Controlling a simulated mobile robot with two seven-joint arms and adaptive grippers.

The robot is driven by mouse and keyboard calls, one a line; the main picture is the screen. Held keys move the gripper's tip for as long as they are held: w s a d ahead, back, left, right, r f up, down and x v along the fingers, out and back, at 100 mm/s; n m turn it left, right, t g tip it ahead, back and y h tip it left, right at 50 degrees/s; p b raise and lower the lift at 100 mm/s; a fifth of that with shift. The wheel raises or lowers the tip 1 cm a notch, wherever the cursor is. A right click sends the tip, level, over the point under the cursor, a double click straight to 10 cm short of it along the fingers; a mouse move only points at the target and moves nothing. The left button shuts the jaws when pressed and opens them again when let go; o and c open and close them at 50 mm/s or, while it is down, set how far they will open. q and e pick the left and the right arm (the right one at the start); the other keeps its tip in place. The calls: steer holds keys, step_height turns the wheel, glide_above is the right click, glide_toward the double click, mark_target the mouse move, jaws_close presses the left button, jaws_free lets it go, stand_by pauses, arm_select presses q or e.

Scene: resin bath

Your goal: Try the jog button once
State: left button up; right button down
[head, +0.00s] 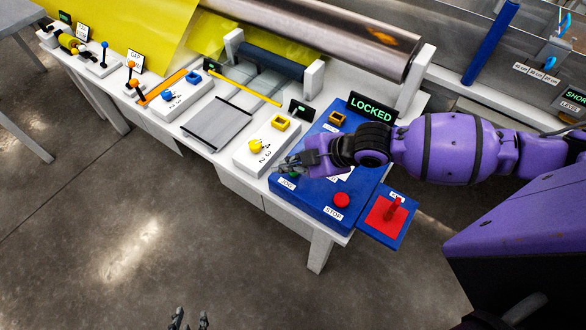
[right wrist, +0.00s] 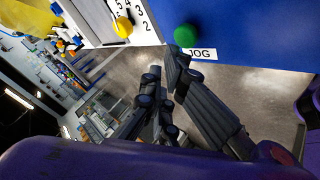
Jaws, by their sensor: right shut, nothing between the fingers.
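The blue control panel (head: 315,200) stands at the table's right end. Its green jog button (head: 294,174) is partly hidden by my right gripper in the head view. In the right wrist view the round green button (right wrist: 186,37) shows beside the JOG label (right wrist: 200,54). My right gripper (head: 284,163) is shut and empty, just over the panel's left side by the button. In the wrist view its fingertips (right wrist: 168,66) lie just below the button; I cannot tell whether they touch. My left gripper (head: 190,318) shows at the bottom of the head view, fingers apart, over the floor.
A red STOP button (head: 341,200) and a red switch plate with a lever (head: 388,212) are at the right. A sign reads LOCKED (head: 371,107). A yellow knob (head: 256,146) sits left of the panel. A large metal roller (head: 320,40) lies behind.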

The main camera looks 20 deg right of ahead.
arm_select(q)
steer(key=shift+s+a+f, duration=0.1)
steer(key=shift+s+f, duration=0.2)
steer(key=shift+s, duration=0.1)
stand_by(0.5)
arm_select(e)
steer(key=shift+f, duration=0.1)
stand_by(0.4)
arm_select(q)
steer(key=shift+s+f, duration=0.15)
arm_select(e)
steer(key=shift+f, duration=0.35)
